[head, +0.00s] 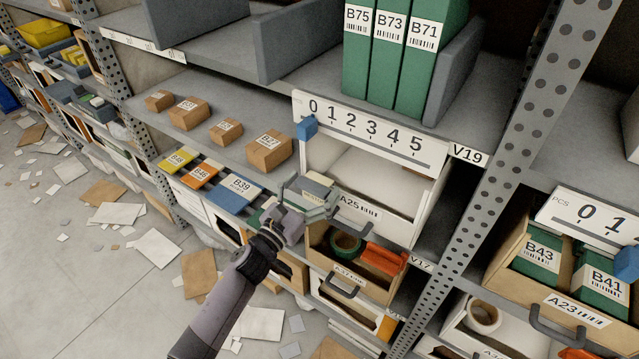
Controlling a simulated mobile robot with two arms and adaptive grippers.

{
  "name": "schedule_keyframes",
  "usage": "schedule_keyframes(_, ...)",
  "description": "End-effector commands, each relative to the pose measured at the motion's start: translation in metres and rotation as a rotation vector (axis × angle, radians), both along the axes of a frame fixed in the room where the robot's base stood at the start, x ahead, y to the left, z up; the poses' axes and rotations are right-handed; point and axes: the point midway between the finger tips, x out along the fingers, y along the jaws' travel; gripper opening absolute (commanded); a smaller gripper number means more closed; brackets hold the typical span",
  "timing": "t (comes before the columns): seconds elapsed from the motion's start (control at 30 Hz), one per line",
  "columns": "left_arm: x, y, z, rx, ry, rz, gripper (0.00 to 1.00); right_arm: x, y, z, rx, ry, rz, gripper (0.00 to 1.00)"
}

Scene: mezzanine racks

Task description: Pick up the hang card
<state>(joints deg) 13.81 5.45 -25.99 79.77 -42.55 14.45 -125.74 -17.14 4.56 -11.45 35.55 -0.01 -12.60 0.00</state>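No thing in view is marked clearly as the hang card. An orange-red piece (385,257) sits at the right rim of an open bin (366,284) below the A25 drawer and may be it. My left gripper (312,195) is up and to the left of that piece, in front of the shelf by the A25 label. Its fingers are spread apart. A small pale and dark block (317,186) shows between or just behind them; I cannot tell whether they touch it. My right gripper is not in view.
The A25 drawer (375,190) stands open under a number strip (370,130) with a blue slider. Brown boxes (269,149) and flat labelled boxes (240,186) line the shelf to the left. A perforated post (500,165) stands right. Cardboard and paper litter the floor.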

Motion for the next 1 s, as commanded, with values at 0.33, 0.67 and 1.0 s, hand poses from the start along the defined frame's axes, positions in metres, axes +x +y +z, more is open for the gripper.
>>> schedule_keyframes(0.33,0.0,0.0,0.0,0.0,0.0,0.0,0.59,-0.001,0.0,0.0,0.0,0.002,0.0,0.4)
schedule_keyframes(0.67,0.0,0.0,0.0,0.0,0.0,0.0,0.47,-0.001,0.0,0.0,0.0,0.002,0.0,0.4)
schedule_keyframes(1.0,0.0,0.0,0.018,0.002,-0.006,-0.001,0.47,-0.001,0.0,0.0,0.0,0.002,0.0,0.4)
